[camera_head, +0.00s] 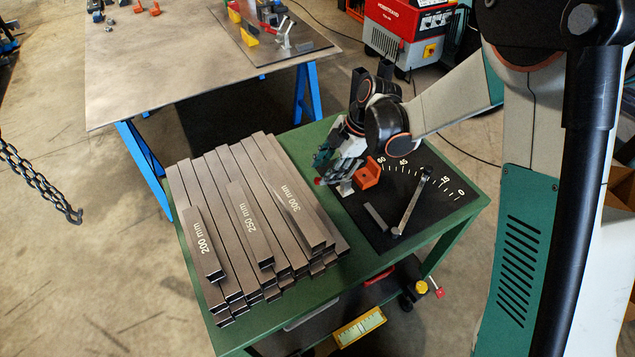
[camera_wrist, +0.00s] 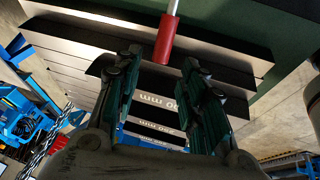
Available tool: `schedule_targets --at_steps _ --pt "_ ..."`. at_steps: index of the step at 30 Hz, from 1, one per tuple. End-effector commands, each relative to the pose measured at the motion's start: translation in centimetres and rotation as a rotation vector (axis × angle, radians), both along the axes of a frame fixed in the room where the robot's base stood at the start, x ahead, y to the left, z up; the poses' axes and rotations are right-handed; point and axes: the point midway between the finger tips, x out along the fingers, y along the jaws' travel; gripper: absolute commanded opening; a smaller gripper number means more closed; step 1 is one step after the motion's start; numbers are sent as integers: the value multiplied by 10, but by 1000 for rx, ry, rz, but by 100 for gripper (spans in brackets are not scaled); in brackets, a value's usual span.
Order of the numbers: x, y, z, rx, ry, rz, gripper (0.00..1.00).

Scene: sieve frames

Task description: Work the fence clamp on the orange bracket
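The orange bracket (camera_head: 367,174) stands on the dark angle-marked plate (camera_head: 431,208) on the green cart. A fence clamp with a light metal base (camera_head: 345,188) sits beside it on the left. Its red handle (camera_head: 318,181) points left towards the stacked tubes. My gripper (camera_head: 325,160) is just left of the bracket, close by the handle. In the wrist view, the red handle (camera_wrist: 168,38) and its metal rod show ahead, between the tips of my spread fingers (camera_wrist: 160,65). The fingers look apart from the handle on both sides. My gripper hides part of the clamp in the head view.
Rectangular metal tubes (camera_head: 225,215) marked 200, 250 and 300 mm fill the cart's left side. A pivoting bar (camera_head: 411,205) and a short grey block (camera_head: 375,217) lie on the plate. A large table (camera_head: 170,70) and a red machine (camera_head: 405,28) stand behind.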

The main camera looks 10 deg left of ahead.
Motion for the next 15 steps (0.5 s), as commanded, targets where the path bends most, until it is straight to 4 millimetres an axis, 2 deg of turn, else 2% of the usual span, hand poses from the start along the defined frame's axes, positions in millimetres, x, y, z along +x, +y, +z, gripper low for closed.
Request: schedule_targets --at_steps 1,6,15 --pt "-1 4 -11 0 0 1 38" --pt "-2 16 -37 0 0 1 38" --pt "-4 25 -56 0 0 -1 38"
